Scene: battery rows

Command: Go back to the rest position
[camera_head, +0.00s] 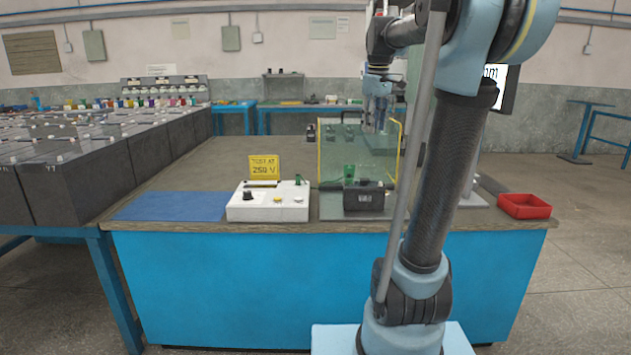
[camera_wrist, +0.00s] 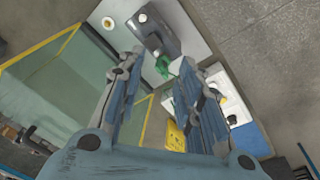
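My gripper (camera_head: 378,125) points downward in the head view, above the blue-fronted bench (camera_head: 300,285) and by the right part of a clear, yellow-edged panel (camera_head: 333,150). In the wrist view my gripper (camera_wrist: 161,60) has its two fingers spread apart, with nothing held between them. Past the fingertips are a dark device (camera_wrist: 155,28) and a small green piece (camera_wrist: 164,66), both apart from the fingers as far as I can tell. In the head view the dark device (camera_head: 364,197) and green piece (camera_head: 349,172) show at the panel.
A white tester box (camera_head: 268,203) with a yellow sign (camera_head: 264,167) stands left of the panel. A blue mat (camera_head: 172,206) lies further left, and a red tray (camera_head: 524,206) is at the right. Rows of dark batteries (camera_head: 95,178) fill the left table.

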